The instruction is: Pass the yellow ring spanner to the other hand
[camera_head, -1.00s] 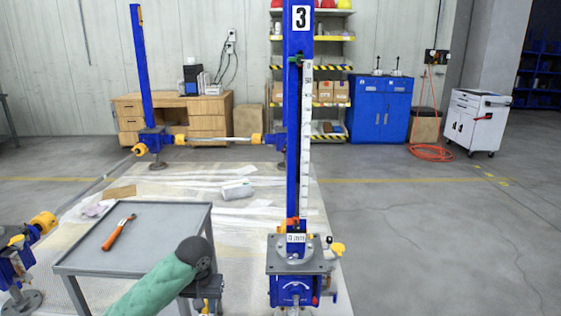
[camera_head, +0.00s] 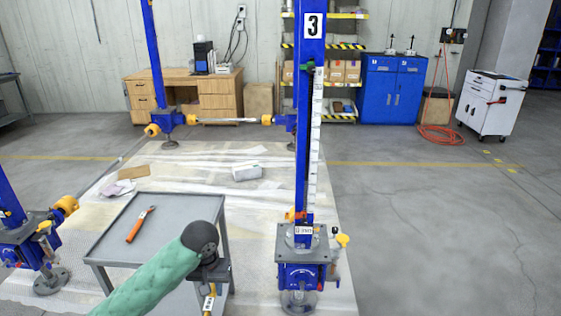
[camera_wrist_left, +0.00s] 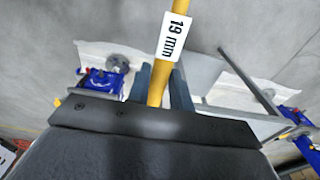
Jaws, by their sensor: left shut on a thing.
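My left arm, in a green sleeve, reaches in from the bottom of the head view. Its gripper (camera_head: 211,282) is beside the right edge of the grey table. In the left wrist view the yellow ring spanner (camera_wrist_left: 158,82) stands between the two fingers (camera_wrist_left: 160,92), which are shut on its shaft. A white tag reading 19 mm (camera_wrist_left: 174,36) is on the shaft above the fingers. In the head view only a small part of the spanner (camera_head: 207,303) shows below the gripper. Its ring ends are not clearly seen. My right gripper is not in view.
An orange-handled tool (camera_head: 138,228) lies on the grey table (camera_head: 172,212). Blue screw jack 3 (camera_head: 301,272) stands just right of my left gripper. Another blue jack (camera_head: 25,240) stands at the left. The floor at the right is clear.

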